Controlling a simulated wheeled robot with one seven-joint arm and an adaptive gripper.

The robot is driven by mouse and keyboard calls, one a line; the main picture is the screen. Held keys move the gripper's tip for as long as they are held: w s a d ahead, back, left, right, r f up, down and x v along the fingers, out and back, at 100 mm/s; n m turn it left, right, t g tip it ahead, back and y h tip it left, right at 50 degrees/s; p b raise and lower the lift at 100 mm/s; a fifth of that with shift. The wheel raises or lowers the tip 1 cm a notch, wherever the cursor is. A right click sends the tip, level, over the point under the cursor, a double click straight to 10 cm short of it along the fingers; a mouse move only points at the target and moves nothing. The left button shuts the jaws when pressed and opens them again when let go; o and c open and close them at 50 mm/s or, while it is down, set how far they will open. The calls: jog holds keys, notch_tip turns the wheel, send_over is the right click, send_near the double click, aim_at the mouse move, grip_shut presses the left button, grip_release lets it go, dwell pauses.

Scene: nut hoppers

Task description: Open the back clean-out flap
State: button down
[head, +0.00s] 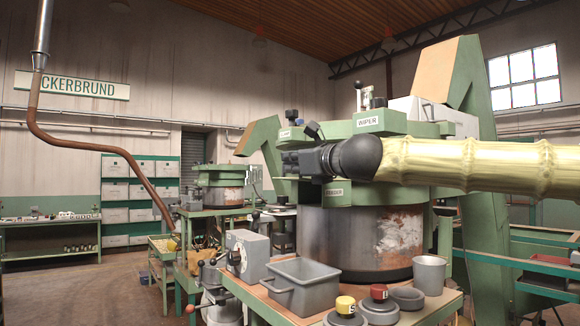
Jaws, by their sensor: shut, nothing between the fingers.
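My gripper (290,160) points left from the end of my yellow arm, in front of the large nut hopper. It is shut and looks empty. The hopper has a green upper frame (405,128) with a label reading WIPER, and a rusty, stained metal drum (350,240) below. Another small label sits on the green rim under my wrist, too small to read surely. My gripper and arm cover part of the frame. I cannot make out a back clean-out flap; whether the gripper touches the machine is unclear.
A bench (262,305) below the drum holds a grey bin (300,285), a metal cup (429,273), a shallow dish (407,297), and yellow (345,304) and red (379,291) knobs. A grey box (248,254) stands left. A second hopper (220,187) is behind. Open floor lies left.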

jog(key=c, duration=2.2)
grip_release()
jog(key=shift+w+d+f, duration=0.1)
jog(key=shift+d, duration=0.05)
jog(key=o, duration=0.6)
jog(key=shift+o, duration=0.2)
jog(key=shift+s, duration=0.2)
